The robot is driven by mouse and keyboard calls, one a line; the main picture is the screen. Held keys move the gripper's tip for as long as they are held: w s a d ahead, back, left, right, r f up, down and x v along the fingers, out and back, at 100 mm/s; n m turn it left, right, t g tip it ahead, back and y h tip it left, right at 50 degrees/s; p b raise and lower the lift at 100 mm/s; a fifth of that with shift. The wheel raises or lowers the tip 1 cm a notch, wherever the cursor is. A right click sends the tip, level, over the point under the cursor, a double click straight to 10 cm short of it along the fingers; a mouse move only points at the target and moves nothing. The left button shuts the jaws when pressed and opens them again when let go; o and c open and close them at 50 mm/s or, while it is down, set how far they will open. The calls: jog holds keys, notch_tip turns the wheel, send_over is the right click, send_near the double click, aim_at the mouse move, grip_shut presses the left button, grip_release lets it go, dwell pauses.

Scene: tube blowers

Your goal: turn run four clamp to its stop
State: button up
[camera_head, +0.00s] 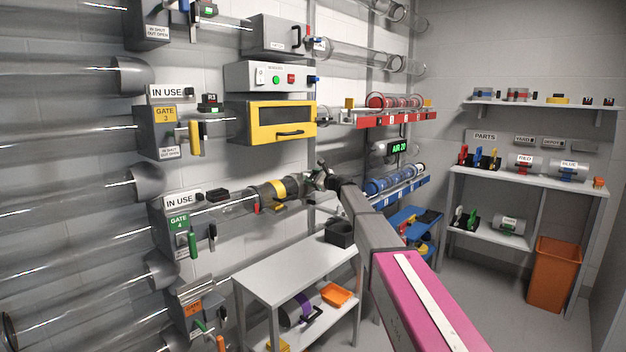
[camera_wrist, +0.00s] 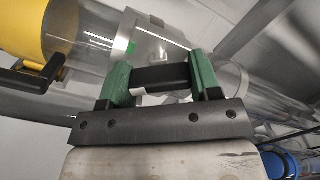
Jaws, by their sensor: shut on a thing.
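The run four tube leaves the green GATE 4 box (camera_head: 180,222) and passes right through a dark coupling with a yellow band (camera_head: 271,190). My gripper (camera_head: 324,178) is at the right end of that coupling. In the wrist view my gripper (camera_wrist: 160,77) has its green fingers shut on a black bar, the clamp handle (camera_wrist: 160,77). The handle lies across in front of a clear tube with a grey collar (camera_wrist: 122,35) and a small green mark. The clamp's far side and its stop are hidden from me.
A yellow part (camera_wrist: 28,28) with a black lever (camera_wrist: 35,75) is close left of the fingers in the wrist view. Below the run stands a grey table (camera_head: 290,268). A blue tube rack (camera_head: 400,187) is to the right. The floor beyond is open.

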jog(key=n, duration=0.5)
jog(key=shift+n, duration=0.3)
jog(key=n, duration=0.5)
dwell(0.4)
jog(key=o, duration=0.9)
jog(key=v, duration=1.1)
